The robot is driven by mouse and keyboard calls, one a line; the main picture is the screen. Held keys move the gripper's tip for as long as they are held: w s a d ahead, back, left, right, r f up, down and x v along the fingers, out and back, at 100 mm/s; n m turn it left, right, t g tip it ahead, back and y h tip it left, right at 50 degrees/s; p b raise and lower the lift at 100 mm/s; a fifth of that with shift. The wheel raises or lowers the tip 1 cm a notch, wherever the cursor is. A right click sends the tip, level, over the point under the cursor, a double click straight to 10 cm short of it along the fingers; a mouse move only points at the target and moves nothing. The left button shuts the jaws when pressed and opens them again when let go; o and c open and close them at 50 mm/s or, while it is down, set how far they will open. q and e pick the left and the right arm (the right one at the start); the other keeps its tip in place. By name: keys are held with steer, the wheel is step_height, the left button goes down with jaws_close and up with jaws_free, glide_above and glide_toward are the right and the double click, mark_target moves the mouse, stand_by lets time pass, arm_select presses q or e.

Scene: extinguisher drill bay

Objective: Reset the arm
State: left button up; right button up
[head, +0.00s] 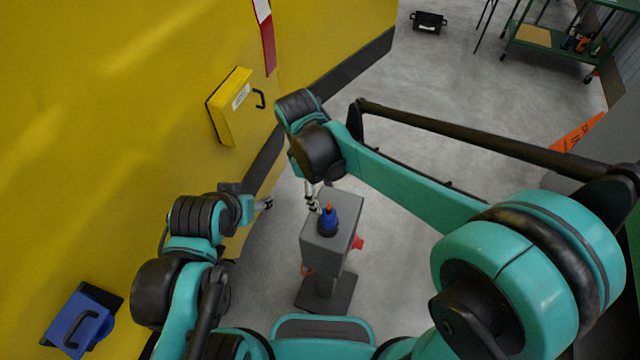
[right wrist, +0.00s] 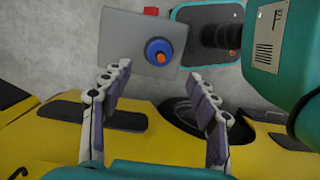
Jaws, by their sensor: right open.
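My right arm reaches from the right of the head view, bent at a teal and black elbow, down to my right gripper (head: 313,200). This gripper is beside a blue knob-like piece with an orange tip (head: 328,221) on top of a grey pedestal (head: 344,218). In the right wrist view the two fingers of the right gripper (right wrist: 160,76) are spread apart and empty, with the blue piece (right wrist: 160,50) showing beyond them, between the tips. My left gripper (head: 264,203) is partly visible left of the pedestal, beside the yellow wall; its jaws are too small to read.
A yellow wall (head: 110,110) fills the left, carrying a yellow box with a black handle (head: 238,105) and a blue box (head: 78,322). A red part (head: 358,243) sticks out from the pedestal. A black case (head: 428,22) and green cart (head: 545,50) stand farther back, with clear floor before them.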

steer(key=s+d+f+m+t+b, duration=0.2)
steer(key=d+m+b, duration=0.1)
steer(key=d, duration=0.3)
steer(key=s+d+f+m+t+y+b, duration=0.1)
steer(key=s+d+f+m+t+b, duration=0.1)
steer(key=d+m, duration=0.4)
steer(key=s+d+f+m+t+y+b, duration=0.1)
steer(key=d+f+m+t+b, duration=0.1)
steer(key=d+m+t+b, duration=0.2)
steer(key=shift+s+d+f+m+b, duration=0.35)
steer(key=shift+d+m+b, duration=0.45)
steer(key=shift+d, duration=1.1)
steer(key=shift+r, duration=0.1)
